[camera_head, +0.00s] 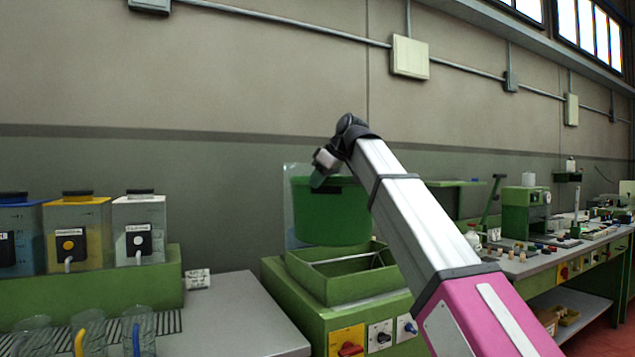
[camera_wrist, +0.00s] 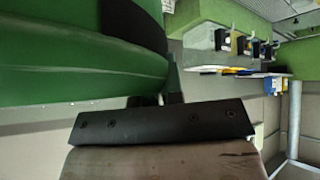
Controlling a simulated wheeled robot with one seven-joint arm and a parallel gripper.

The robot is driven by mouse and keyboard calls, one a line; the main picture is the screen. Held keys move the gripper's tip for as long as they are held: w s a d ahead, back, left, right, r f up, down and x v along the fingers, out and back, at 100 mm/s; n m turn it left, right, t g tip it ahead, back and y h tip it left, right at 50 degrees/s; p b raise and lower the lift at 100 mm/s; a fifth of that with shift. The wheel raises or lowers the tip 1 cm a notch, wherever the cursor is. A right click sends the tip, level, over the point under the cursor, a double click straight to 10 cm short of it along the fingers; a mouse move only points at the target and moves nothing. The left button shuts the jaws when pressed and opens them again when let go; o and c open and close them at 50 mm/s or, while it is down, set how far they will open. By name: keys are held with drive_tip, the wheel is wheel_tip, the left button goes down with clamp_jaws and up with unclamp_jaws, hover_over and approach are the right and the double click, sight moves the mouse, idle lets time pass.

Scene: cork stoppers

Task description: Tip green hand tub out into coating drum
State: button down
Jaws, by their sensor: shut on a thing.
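The green hand tub (camera_head: 333,214) hangs above the green machine in the head view, roughly upright, its inside hidden. My gripper (camera_head: 322,172) is shut on its upper edge. In the wrist view the green tub wall (camera_wrist: 70,60) with a black band fills the upper left, close against the dark gripper (camera_wrist: 172,100). Below the tub is an open square green box (camera_head: 345,282) on the machine (camera_head: 300,308); I cannot make out a round drum there. A clear panel (camera_head: 290,205) stands behind the tub. What the tub holds does not show.
Blue, yellow and clear dispensers (camera_head: 75,235) stand on a green ledge at left, with several clear jugs (camera_head: 88,330) below. A grey worktop (camera_head: 240,310) lies between them and the machine. A cluttered bench (camera_head: 545,262) runs along the right.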

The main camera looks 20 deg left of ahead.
drive_tip(key=shift+w+r+m+g+y, duration=0.5)
drive_tip(key=shift+r+g+y, duration=0.75)
drive_tip(key=shift+r, duration=1.15)
drive_tip(key=shift+w+d+f+m+g+y, duration=0.5)
drive_tip(key=shift+w+d+m+y, duration=0.45)
drive_tip(key=shift+w+d+y, duration=1)
drive_tip(key=shift+w+d+f+m+g+y, duration=0.3)
drive_tip(key=shift+w+d+m+g+y, duration=0.65)
drive_tip(key=shift+w+d, duration=1.45)
drive_tip(key=shift+w+d+f+m+g+y, duration=0.35)
drive_tip(key=shift+w+d+m+y, duration=0.65)
drive_tip(key=shift+w+d+y, duration=1.15)
drive_tip(key=w+d+m+t+y, duration=0.2)
drive_tip(key=w+d+m+y, duration=0.3)
drive_tip(key=w+d, duration=0.2)
drive_tip(key=shift+w+d+r+m, duration=0.3)
drive_tip(key=shift+w+d, duration=0.1)
drive_tip(key=shift+d, duration=0.25)
drive_tip(key=shift+t, duration=0.45)
